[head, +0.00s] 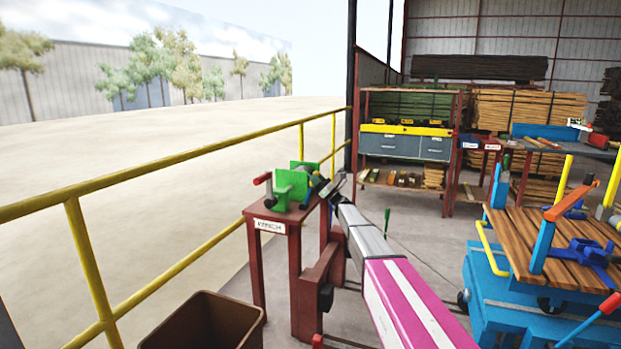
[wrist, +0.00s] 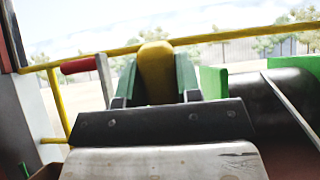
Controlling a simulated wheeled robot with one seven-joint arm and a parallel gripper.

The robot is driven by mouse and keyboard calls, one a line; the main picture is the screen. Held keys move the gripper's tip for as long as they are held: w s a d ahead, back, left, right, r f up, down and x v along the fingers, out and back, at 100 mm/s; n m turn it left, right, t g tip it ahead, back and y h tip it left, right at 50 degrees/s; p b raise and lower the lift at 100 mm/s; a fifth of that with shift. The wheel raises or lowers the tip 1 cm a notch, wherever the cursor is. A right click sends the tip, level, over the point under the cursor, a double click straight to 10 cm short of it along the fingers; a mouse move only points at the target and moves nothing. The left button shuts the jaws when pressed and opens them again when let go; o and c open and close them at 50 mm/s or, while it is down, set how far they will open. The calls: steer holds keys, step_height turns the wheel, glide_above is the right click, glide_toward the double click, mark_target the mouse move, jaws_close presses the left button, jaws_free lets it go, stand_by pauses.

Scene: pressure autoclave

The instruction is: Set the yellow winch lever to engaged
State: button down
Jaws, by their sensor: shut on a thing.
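The green winch (head: 293,187) sits on a brown stand labelled WINCH (head: 270,226), with a red crank handle (head: 262,178) on its left side. My gripper (head: 324,188) reaches its right side. In the wrist view the yellow lever (wrist: 156,70) stands upright, its rounded top showing between the fingers of my gripper (wrist: 155,95), which is shut on it. The lever's lower part is hidden by the gripper, and I cannot make the lever out in the head view. The red handle (wrist: 78,66) also shows at left in the wrist view.
A yellow railing (head: 190,168) runs behind the winch. A brown bin (head: 205,322) stands in front of the stand. A blue cart (head: 490,290) with a wooden top is at right. A shelf unit (head: 405,143) stands farther back.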

steer(key=shift+s+d+f+y, duration=0.2)
steer(key=shift+d+y, duration=0.1)
steer(key=shift+d, duration=0.05)
steer(key=c, duration=0.8)
jaws_free()
steer(key=shift+d, duration=0.1)
steer(key=v, duration=1.1)
